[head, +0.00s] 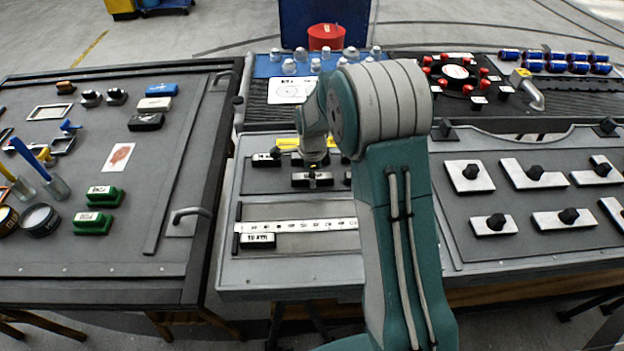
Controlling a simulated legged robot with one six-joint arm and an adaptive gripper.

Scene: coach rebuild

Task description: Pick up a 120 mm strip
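Several short dark strips with white labels lie in the middle tray. One strip (266,160) lies at the back left and another (311,180) lies just below my arm's end. A third labelled strip (257,240) lies at the front, below a white ruler (295,226). The labels are too small to read, so I cannot tell which strip is 120 mm. My gripper (313,168) points down over the strip in the middle of the back section. Its fingers are too small and dark to show whether they are open or touch the strip. My arm hides the tray's right part.
A left bench (180,160) holds green blocks, brushes, tins and frames. A right panel (520,225) carries metal plates with black knobs. Behind stand a red drum (326,37), white-capped jars, a ring of red knobs and blue cans. A handle (191,214) rises at the left bench's edge.

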